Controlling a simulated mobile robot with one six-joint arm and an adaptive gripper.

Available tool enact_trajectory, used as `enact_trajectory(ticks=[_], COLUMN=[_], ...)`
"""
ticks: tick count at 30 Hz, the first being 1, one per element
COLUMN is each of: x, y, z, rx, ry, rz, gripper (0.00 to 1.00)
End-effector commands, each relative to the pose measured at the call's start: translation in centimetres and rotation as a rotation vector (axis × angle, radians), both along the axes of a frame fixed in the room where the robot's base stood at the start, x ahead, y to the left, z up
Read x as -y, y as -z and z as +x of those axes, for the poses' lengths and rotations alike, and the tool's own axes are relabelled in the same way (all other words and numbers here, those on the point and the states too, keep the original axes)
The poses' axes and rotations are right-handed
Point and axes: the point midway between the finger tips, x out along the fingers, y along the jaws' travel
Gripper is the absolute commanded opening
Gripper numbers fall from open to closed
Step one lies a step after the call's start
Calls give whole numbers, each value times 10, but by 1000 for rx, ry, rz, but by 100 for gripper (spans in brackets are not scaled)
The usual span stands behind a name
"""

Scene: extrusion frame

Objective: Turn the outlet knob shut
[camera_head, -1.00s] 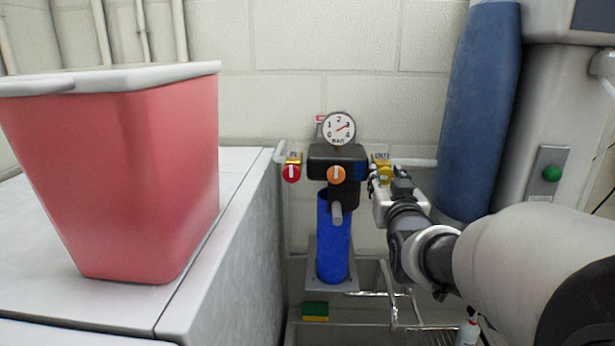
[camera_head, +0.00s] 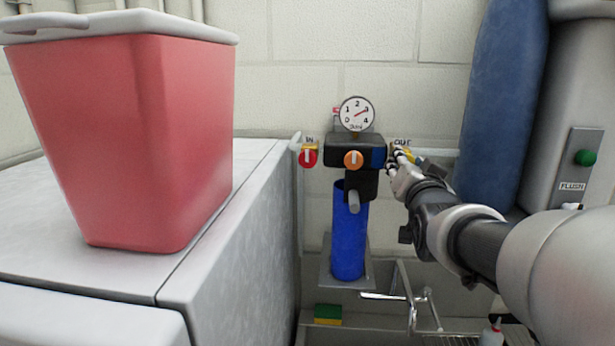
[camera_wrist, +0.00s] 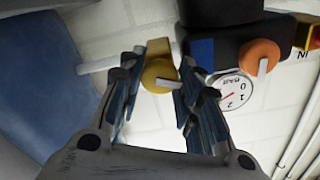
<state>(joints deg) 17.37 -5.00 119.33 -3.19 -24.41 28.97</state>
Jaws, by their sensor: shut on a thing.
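The yellow outlet knob (camera_head: 408,155) is on the right end of the black filter head (camera_head: 340,149), under the "OUT" label. The wrist view, roughly upside down, shows the knob (camera_wrist: 157,74) with a pale mark on its face. My gripper (camera_head: 398,160) reaches it from the lower right. In the wrist view, my gripper's fingers (camera_wrist: 160,82) stand on both sides of the knob and hold it between them. The fingers partly hide the knob in the head view.
A red "IN" knob (camera_head: 309,156) and an orange knob (camera_head: 353,159) sit to the left. A gauge (camera_head: 356,114) stands above, a blue filter housing (camera_head: 347,238) below. A pink bin (camera_head: 150,140) stands on the left counter. A blue cylinder (camera_head: 505,110) stands close on the right.

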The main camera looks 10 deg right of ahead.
Motion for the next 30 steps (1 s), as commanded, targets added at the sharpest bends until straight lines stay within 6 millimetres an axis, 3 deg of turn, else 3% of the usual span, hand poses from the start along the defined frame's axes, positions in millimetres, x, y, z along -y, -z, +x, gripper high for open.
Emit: enact_trajectory(ticks=[30], x=[-1], y=[-1], z=[1], rx=[253], ry=[0], rz=[891], gripper=[8])
